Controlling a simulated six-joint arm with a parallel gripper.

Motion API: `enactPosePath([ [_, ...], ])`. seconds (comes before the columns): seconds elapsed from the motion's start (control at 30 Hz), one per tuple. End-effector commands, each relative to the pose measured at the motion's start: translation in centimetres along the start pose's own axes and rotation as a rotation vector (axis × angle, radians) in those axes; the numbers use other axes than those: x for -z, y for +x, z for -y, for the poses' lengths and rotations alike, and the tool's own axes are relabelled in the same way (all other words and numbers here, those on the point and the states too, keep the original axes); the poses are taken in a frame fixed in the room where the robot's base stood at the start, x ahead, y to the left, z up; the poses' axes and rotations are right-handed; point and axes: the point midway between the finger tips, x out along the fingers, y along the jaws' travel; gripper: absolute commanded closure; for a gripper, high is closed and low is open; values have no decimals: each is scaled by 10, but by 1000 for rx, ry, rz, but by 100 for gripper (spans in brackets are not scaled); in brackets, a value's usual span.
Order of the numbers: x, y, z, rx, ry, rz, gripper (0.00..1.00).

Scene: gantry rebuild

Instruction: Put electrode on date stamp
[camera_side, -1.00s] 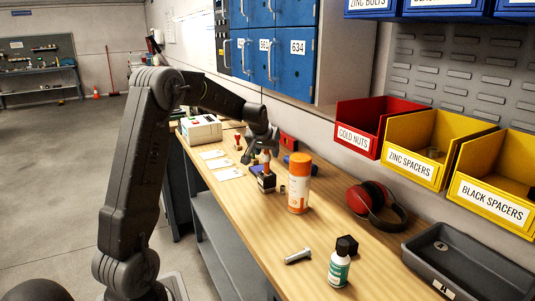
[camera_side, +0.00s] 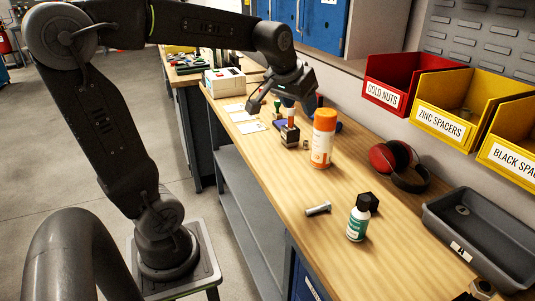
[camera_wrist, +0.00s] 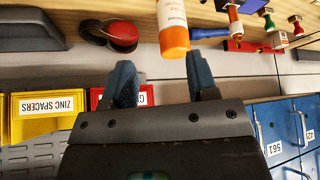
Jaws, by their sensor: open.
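The dark block stamp with an orange-red handle (camera_side: 290,133), likely the date stamp, stands upright on the bench; its handle also shows in the wrist view (camera_wrist: 235,24). I cannot tell for sure which thing is the electrode. In the wrist view, my gripper (camera_wrist: 160,62) shows two blue-grey fingers wide apart, with nothing clasped. A white and orange canister (camera_side: 323,138) appears between them there, but stands apart, right of the stamp in the side view.
Bins (camera_side: 395,82) hang on the wall. The bench's middle front is clear.

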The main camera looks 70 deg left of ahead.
Motion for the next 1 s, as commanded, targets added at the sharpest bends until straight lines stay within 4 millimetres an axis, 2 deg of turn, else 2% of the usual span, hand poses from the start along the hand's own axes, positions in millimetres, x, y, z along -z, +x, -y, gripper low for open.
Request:
enactPosePath([
  [0.03, -30, -16, -22, -39, 67, 1, 47],
  [0.1, -69, -29, -41, -83, 144, 11, 47],
  [0.2, -118, -42, -58, -136, 239, 23, 47],
  [0.3, -154, -47, -65, -175, 307, 33, 47],
  [0.4, -176, -49, -67, -197, 348, 40, 47],
  [0.53, -185, -50, -68, -206, 367, 44, 47],
  [1.0, -184, -49, -67, -205, 364, 44, 47],
])
